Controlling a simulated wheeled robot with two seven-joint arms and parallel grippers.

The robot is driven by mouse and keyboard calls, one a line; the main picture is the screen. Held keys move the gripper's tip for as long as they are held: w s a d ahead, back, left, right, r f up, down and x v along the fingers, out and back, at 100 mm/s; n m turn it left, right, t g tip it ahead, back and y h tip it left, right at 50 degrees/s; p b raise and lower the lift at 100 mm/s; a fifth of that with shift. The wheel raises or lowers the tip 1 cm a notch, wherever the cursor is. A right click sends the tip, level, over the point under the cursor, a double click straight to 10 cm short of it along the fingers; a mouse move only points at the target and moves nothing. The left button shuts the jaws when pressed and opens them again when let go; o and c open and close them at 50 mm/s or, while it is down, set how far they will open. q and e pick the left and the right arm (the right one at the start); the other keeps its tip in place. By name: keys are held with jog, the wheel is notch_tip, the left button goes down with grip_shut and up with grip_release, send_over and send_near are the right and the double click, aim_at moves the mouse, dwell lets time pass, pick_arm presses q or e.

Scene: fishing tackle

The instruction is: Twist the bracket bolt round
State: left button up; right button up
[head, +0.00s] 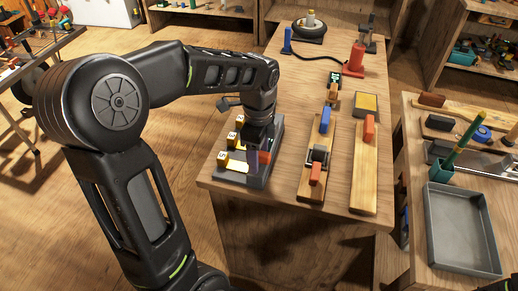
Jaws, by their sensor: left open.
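My left gripper (257,150) points down over a dark grey fixture (257,183) at the left end of the wooden bench. Its jaws are open, but the fingertips blend into the dark parts there. The fixture carries yellow pieces (236,166) with white number tags along its left side and an orange-red part (265,157) close to the gripper. I cannot make out the bracket bolt for certain; my gripper and wrist cover the middle of the fixture. Whether the fingers touch anything is hidden.
Right of the fixture lie a wooden board with a blue block (325,120) and metal clamp, and another board (364,174) with an orange block. A red tool (355,60) stands behind. A side table at right holds an empty grey tray (462,232) and a green cup.

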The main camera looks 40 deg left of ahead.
pick_arm(q)
jog(key=shift+r+p, duration=2.75)
jog(key=shift+r, duration=0.75)
